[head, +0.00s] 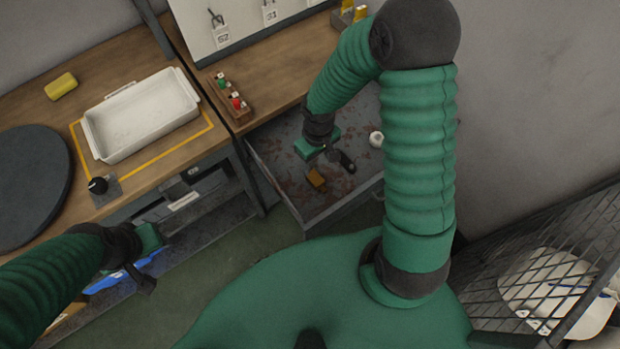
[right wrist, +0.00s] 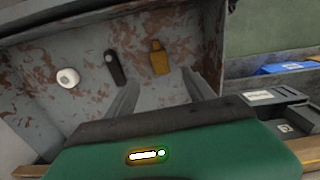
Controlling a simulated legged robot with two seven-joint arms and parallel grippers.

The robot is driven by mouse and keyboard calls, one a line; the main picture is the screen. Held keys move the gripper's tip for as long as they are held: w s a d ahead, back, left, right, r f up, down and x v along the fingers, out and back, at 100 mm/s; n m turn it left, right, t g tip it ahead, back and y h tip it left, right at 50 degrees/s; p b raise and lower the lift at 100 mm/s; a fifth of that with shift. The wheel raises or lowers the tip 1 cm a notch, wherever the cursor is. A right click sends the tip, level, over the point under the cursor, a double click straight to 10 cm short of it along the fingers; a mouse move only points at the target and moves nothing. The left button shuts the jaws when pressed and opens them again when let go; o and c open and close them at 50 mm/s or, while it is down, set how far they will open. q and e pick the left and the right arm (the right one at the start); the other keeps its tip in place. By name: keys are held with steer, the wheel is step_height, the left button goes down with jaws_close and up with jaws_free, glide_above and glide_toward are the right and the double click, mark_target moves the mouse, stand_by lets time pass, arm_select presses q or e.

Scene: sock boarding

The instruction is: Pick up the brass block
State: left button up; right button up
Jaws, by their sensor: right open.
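The brass block (head: 316,178) is a small golden-brown piece lying in the open grey drawer (head: 276,171). In the right wrist view the block (right wrist: 159,58) lies just beyond the fingertips, roughly in line with the gap between them. My right gripper (head: 326,152) is over the drawer, beside the block in the head view. In the right wrist view its two fingers (right wrist: 160,80) are spread with nothing between them. My left gripper (head: 143,278) hangs at the lower left, away from the drawer; its fingers are too dark to read.
A black elongated object (right wrist: 114,67) and a white round object (right wrist: 68,77) lie in the same rust-stained drawer. The drawer walls enclose the block. The workbench above holds a white tray (head: 104,152), a yellow sponge (head: 61,86) and a small wooden rack (head: 230,99).

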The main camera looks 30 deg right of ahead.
mark_target(316, 178)
steer(key=f+b, duration=0.1)
steer(key=f, duration=0.5)
steer(key=f+b, duration=0.1)
steer(key=f, duration=0.5)
steer(key=shift+w+d+f+b, duration=0.1)
steer(key=shift+w+f+b, duration=0.1)
steer(key=shift+f+b, duration=0.15)
steer(key=shift+f, duration=0.2)
steer(key=shift+w, duration=0.1)
steer(key=shift+r, duration=0.1)
steer(key=c, duration=0.7)
jaws_close()
